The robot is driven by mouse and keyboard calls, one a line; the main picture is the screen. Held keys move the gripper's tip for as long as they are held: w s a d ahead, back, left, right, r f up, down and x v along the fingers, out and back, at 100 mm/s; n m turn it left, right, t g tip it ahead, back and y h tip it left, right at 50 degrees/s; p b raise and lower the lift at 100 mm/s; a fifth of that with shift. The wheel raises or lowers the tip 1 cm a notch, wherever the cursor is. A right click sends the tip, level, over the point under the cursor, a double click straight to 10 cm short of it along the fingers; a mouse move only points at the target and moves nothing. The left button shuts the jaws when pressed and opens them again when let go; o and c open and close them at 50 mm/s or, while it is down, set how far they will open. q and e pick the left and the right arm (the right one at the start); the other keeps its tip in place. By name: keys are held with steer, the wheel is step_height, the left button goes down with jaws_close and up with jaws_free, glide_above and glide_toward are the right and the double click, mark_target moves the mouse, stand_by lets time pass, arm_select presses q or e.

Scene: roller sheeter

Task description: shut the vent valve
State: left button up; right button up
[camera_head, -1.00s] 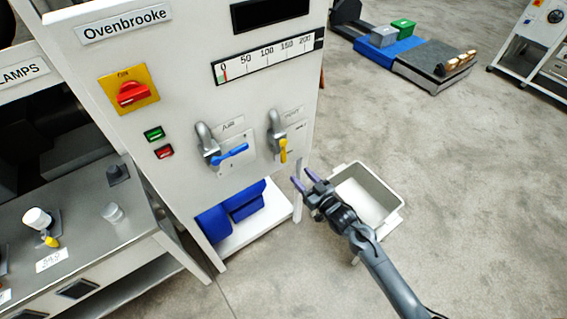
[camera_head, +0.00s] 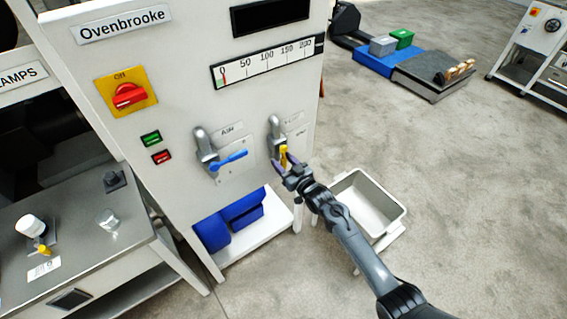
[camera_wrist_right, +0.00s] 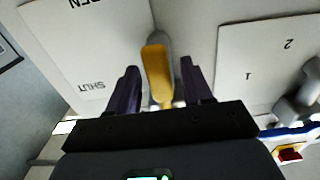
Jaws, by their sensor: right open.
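The vent valve is a grey pipe fitting (camera_head: 275,128) with a yellow lever (camera_head: 283,155) on the front of the white machine panel. In the head view the lever hangs downward, partly covered by my gripper. My right gripper (camera_head: 286,164) is at the lever. In the right wrist view, the yellow lever (camera_wrist_right: 157,72) stands between the two open, dark purple fingers (camera_wrist_right: 158,88), with space visible on each side. A plate marked OPEN and SHUT (camera_wrist_right: 90,50) lies left of the lever there. My left gripper is not in view.
A second valve with a blue lever (camera_head: 230,160) sits left of the yellow one. A red switch on a yellow plate (camera_head: 128,95) and a gauge (camera_head: 268,62) are above. A grey bin (camera_head: 393,226) stands right of the machine, below my right arm.

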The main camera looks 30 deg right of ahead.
jaws_close()
stand_by(0.3)
